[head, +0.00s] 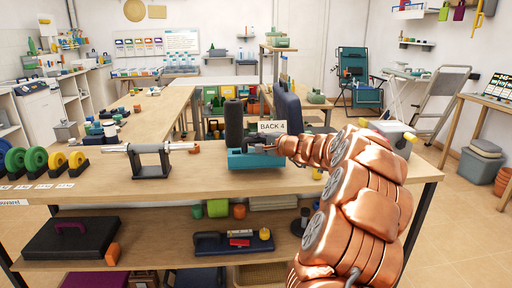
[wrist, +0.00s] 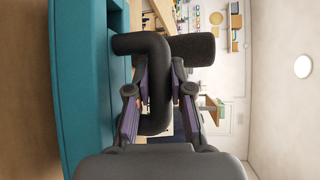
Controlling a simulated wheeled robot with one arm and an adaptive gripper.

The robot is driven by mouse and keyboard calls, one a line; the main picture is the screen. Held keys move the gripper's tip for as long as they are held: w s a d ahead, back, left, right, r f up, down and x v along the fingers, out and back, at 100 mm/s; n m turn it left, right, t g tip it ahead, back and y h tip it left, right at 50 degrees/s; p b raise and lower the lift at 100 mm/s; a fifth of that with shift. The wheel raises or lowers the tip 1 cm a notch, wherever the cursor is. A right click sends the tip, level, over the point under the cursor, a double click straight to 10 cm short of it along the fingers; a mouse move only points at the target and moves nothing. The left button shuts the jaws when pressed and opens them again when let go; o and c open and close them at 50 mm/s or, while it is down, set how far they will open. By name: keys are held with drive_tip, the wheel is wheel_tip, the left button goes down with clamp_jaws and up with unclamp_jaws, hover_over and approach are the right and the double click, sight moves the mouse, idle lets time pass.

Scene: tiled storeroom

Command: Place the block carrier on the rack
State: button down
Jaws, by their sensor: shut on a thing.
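A teal carrier body (head: 256,160) with dark upright parts (head: 233,125) is at the right part of the near workbench. My gripper (head: 274,146) reaches in from the right. In the wrist view, which is turned sideways, my gripper (wrist: 158,92) is shut on a thick dark handle (wrist: 155,118) beside the teal body (wrist: 85,90). The fingers lie on both sides of the handle. A white label (head: 272,127) reading "BACK 4" shows above the teal body. I cannot tell whether the carrier rests on the bench or hangs just above it, nor which thing is the rack.
The near workbench (head: 110,178) holds a rod on a dark stand (head: 150,160) left of the carrier and coloured discs (head: 36,160) at far left. A grey box (head: 392,133) stands at right. The lower shelf (head: 170,260) holds a black case (head: 72,238).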

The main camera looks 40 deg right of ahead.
drive_tip(key=shift+f, duration=1.05)
drive_tip(key=shift+f+b, duration=0.15)
drive_tip(key=shift+b, duration=0.15)
drive_tip(key=c, duration=1)
unclamp_jaws()
drive_tip(key=shift+c, duration=0.2)
drive_tip(key=shift+r, duration=0.2)
drive_tip(key=s+r+p, duration=0.1)
drive_tip(key=s, duration=1.1)
drive_tip(key=shift+r, duration=0.4)
drive_tip(key=shift+d, duration=0.1)
